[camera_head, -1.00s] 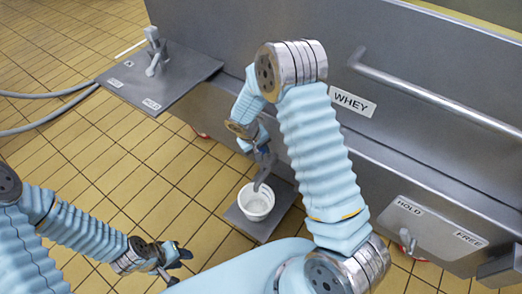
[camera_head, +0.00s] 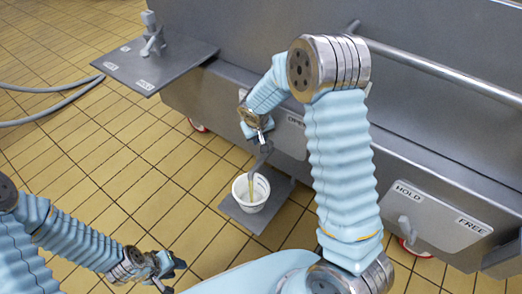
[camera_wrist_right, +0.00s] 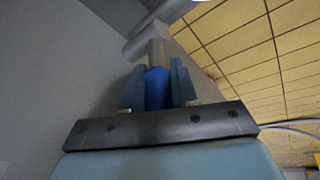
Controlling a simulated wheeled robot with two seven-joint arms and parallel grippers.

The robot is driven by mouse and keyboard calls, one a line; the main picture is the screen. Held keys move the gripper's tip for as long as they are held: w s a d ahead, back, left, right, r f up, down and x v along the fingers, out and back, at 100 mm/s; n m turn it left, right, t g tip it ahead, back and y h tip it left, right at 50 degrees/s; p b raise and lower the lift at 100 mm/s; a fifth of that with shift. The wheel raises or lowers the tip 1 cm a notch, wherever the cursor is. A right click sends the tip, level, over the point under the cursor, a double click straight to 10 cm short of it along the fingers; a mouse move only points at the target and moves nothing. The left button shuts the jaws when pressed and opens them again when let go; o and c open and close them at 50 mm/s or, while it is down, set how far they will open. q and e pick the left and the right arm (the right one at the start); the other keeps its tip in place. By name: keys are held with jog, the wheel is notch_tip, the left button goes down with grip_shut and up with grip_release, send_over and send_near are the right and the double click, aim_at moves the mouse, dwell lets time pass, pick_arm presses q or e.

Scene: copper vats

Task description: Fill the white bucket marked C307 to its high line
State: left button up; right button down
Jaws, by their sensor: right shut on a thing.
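The white bucket (camera_head: 240,191) stands upright on a grey plate (camera_head: 237,214) under the curved grey spout (camera_head: 262,160) of the vat. A thin yellowish stream runs from the spout into it. The bucket's marking and fill level are too small to tell. My right gripper (camera_head: 264,138) is above the spout, shut on the valve handle. In the right wrist view the blue handle (camera_wrist_right: 158,90) sits between its two fingers, with a grey pipe (camera_wrist_right: 158,28) beyond. My left gripper (camera_head: 174,272) hangs open and empty over the floor at lower left.
The large grey vat (camera_head: 250,40) fills the back, with a long rail (camera_head: 440,68). A plate marked HOLD and FREE (camera_head: 430,215) with a small lever is at right.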

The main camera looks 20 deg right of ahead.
jog(key=t+y+b, duration=0.1)
jog(key=b, duration=0.3)
jog(key=s+d+t+b, duration=0.1)
jog(key=t+b, duration=0.1)
jog(key=b, duration=0.2)
jog(key=shift+s+m+y+b, duration=0.3)
jog(key=shift+y+b, duration=0.1)
jog(key=shift+s+r+t+b, duration=0.2)
jog(key=shift+t+b, duration=0.2)
jog(key=shift+b, duration=0.25)
jog(key=c, duration=1.2)
grip_release()
jog(key=shift+c, duration=0.2)
jog(key=shift+r, duration=0.1)
jog(key=p+v, duration=0.2)
jog(key=v, duration=1.1)
jog(key=shift+s+d+r+p, duration=0.15)
jog(key=shift+s+r+p, duration=0.1)
jog(key=shift+p, duration=0.1)
